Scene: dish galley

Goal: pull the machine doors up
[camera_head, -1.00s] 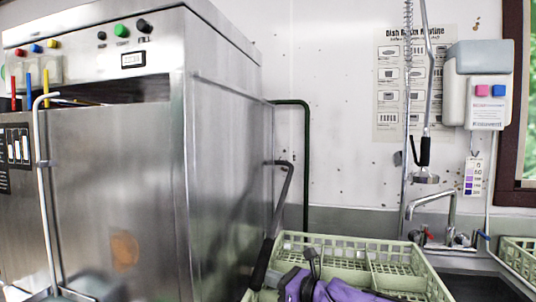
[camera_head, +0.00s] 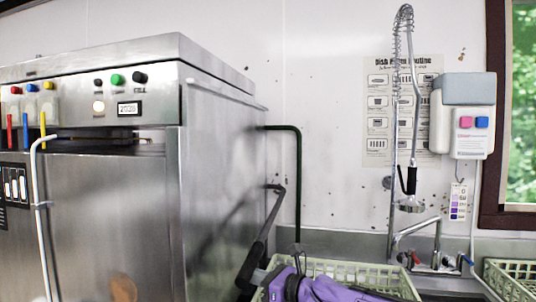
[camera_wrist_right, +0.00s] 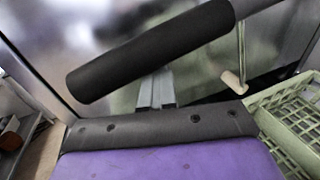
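The steel machine door (camera_head: 110,220) hangs on the machine's front, a narrow dark gap above it. A bent lever (camera_head: 275,205) on the machine's right side ends in a black grip (camera_head: 252,262), which slants down to the left. My right gripper (camera_head: 298,262), at the end of a purple and black arm, is just right of that grip. In the right wrist view the black grip (camera_wrist_right: 150,50) crosses in front of my gripper's grey fingers (camera_wrist_right: 156,90) and hides their tips. I cannot tell whether they hold it. My left gripper is not in view.
A pale green rack (camera_head: 400,285) stands right of the lever, under my right arm; it also shows in the wrist view (camera_wrist_right: 285,120). A dark green pipe (camera_head: 298,180) rises behind the lever. A spray hose (camera_head: 410,185) and tap (camera_head: 415,235) stand further right.

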